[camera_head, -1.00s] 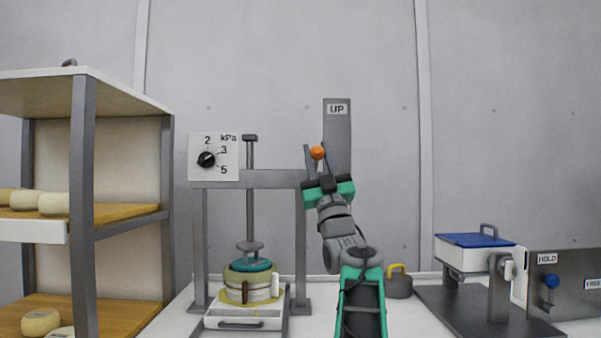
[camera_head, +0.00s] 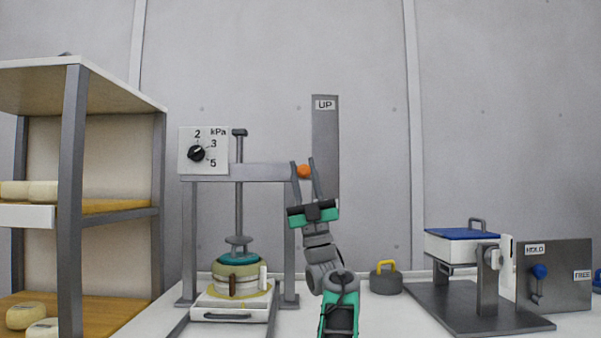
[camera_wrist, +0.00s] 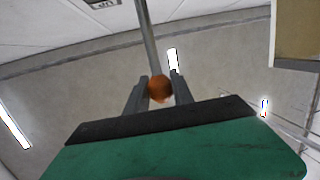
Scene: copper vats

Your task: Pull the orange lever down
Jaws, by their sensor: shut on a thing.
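The orange lever's round knob (camera_head: 304,171) is in front of the tall grey plate marked UP (camera_head: 325,140), at about the height of the press frame's crossbar. My gripper (camera_head: 303,167) reaches up from below, with one finger on each side of the knob, and is shut on it. In the wrist view the orange knob (camera_wrist: 160,88) sits between the two grey fingertips of my gripper (camera_wrist: 160,84), and a grey bar runs upward behind it. The lever's arm is not clear in the head view.
A press (camera_head: 239,200) with a kPa dial (camera_head: 197,153) stands left, over a cheese mould (camera_head: 240,280) on a white drawer tray. A shelf (camera_head: 75,160) with cheeses is far left. A weight with a yellow handle (camera_head: 386,280) and a blue-lidded box (camera_head: 462,240) stand right.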

